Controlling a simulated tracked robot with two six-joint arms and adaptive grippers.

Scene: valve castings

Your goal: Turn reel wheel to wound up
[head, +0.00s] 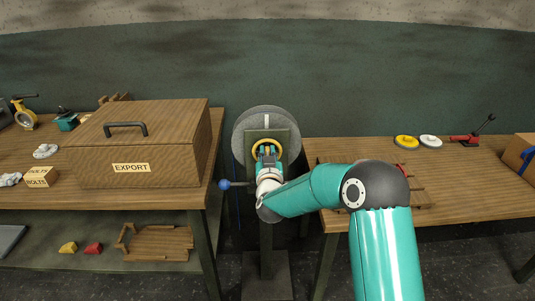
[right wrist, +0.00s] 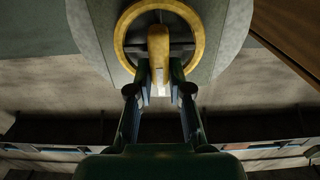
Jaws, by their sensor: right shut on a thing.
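The reel (head: 242,128) is a round grey drum on a dark post between two workbenches in the head view. Its yellow wheel (head: 256,143) is on the front face, partly hidden behind my right gripper. In the right wrist view the yellow wheel (right wrist: 124,32) shows as a ring with dark spokes and a thick yellow piece (right wrist: 158,45) at its middle. My right gripper (right wrist: 160,80) is shut on the lower end of this yellow piece. It also shows in the head view (head: 266,152). My left gripper is not in view.
A lever with a blue ball (head: 224,184) sticks out left of the post. A wooden EXPORT box (head: 140,143) stands on the left bench. A yellow disc (head: 406,142), a white disc (head: 430,141) and a red clamp (head: 465,139) are on the right bench.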

